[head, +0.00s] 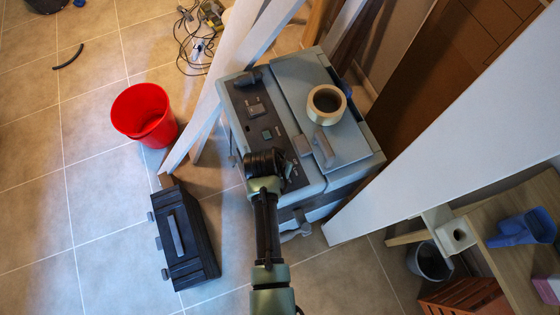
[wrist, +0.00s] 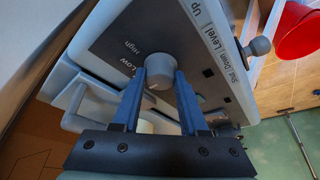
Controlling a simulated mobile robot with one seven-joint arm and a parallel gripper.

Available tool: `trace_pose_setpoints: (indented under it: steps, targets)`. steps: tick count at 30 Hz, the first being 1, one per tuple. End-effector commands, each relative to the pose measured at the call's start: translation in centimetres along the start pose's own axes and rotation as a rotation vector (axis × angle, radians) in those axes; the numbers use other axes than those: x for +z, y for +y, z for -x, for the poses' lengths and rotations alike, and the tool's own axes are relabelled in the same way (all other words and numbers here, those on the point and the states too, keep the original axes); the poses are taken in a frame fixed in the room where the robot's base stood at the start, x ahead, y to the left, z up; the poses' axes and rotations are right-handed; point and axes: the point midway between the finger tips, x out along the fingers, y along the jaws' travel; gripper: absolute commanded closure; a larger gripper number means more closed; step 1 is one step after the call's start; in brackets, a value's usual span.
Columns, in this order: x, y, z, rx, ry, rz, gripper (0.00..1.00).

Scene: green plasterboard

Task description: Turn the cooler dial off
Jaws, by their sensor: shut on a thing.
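The cooler (head: 316,84) is a grey box with a dark control panel (head: 254,92), seen from above in the head view. In the wrist view the panel (wrist: 118,38) carries the words Low, High, Up and Shut Down Level. The round grey dial (wrist: 158,66) sits beside Low and High. My gripper (wrist: 160,82) has its two blue fingers on either side of the dial, shut on it. In the head view my gripper (head: 272,172) is at the near end of the panel and hides the dial.
A roll of tape (head: 313,103) lies on the cooler lid. Pale leaning boards (head: 226,78) stand left of the cooler, and a large pale panel (head: 450,125) is to its right. A red bucket (head: 145,114) and a black toolbox (head: 187,240) stand on the tiled floor to the left.

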Motion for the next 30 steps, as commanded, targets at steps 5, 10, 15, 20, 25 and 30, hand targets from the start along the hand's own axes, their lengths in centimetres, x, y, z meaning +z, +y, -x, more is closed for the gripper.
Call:
trace_pose_setpoints:
  steps: [5, 10, 15, 20, 25, 30]
  targets:
    - [-0.1, -0.1, 0.0, -0.001, 0.003, 0.002, 0.46]
    - [-0.1, -0.1, 0.0, 0.000, 0.002, 0.001, 0.27]
    - [0.0, 0.0, 0.0, 0.000, 0.001, 0.001, 0.27]
    - [0.0, 0.0, 0.4, 0.000, 0.001, 0.000, 0.27]
    - [0.0, 0.0, 2.0, -0.001, 0.003, 0.001, 0.27]
    - [0.0, -0.1, 4.7, -0.002, 0.004, 0.000, 0.27]
